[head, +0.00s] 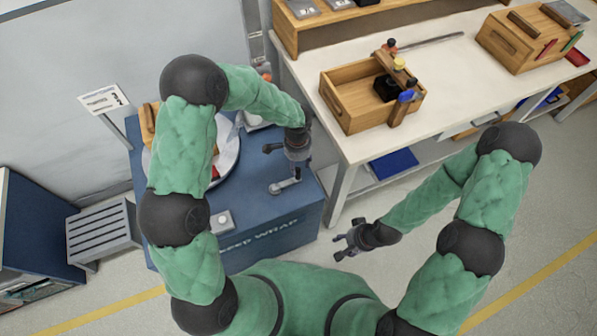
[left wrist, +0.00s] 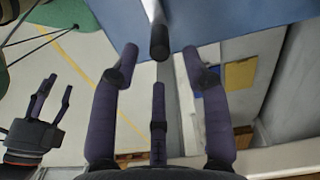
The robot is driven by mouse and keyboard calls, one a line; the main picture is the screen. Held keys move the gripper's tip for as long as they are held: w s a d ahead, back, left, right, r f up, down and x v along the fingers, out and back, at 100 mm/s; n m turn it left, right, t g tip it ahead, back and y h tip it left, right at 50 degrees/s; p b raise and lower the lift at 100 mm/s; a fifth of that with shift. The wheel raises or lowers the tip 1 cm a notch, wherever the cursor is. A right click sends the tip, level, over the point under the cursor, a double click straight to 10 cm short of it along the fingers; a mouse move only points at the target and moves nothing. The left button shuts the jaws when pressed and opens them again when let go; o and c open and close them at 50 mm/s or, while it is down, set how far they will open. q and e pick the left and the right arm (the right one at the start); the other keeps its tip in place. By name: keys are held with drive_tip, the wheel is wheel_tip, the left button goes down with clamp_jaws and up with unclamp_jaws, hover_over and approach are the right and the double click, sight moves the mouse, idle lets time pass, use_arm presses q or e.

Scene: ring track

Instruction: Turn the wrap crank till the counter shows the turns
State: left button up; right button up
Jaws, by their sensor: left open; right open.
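The blue wrap machine (head: 258,210) stands at the left, with lettering on its front that is partly hidden by my arm. Its grey crank (head: 285,186) lies on top, near the right edge. My left gripper (head: 290,160) is open above the crank. In the left wrist view the crank's black grip (left wrist: 158,42) shows just beyond and between the open fingertips (left wrist: 160,72); I cannot tell whether they touch it. A small light box (head: 222,222) sits on the machine top; no number is readable on it. My right gripper (head: 350,240) is open and empty over the floor.
A round white turntable (head: 228,150) with a load is partly hidden behind my left arm. A sign (head: 103,98) stands behind it. A white workbench (head: 450,75) with a wooden box (head: 348,105) stands to the right. A slatted grey box (head: 98,232) is at the left.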

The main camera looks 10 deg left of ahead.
sight(298, 169)
use_arm(q)
wheel_tip(298, 169, down, 6)
drive_tip(key=shift+f+b, duration=0.25)
drive_tip(key=shift+b, duration=0.7)
clamp_jaws()
